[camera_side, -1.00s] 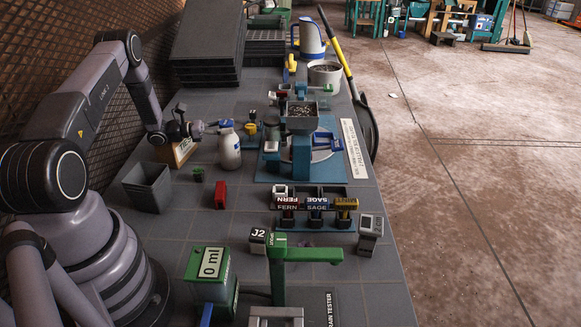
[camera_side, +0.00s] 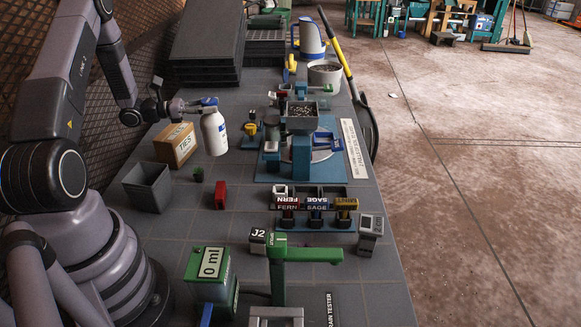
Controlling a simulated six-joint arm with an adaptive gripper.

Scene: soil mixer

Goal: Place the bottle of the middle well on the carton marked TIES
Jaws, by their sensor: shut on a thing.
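A white bottle with a label (camera_side: 214,134) hangs in my gripper (camera_side: 207,104), which is shut on it near its top. The bottle is upright, or close to it, and appears raised off the bench. The brown carton marked TIES (camera_side: 168,152) stands on the bench just left of the bottle, with its label facing the camera. The bottle is beside the carton in this picture, not over its middle. The fingertips are small here, and their exact contact with the bottle is hard to see.
A grey open bin (camera_side: 147,187) stands in front of the carton, with a red block (camera_side: 220,195) to its right. A blue-based mixer (camera_side: 302,155) stands right of the bottle. Black trays (camera_side: 208,45) are stacked behind. Bare bench lies below the bottle.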

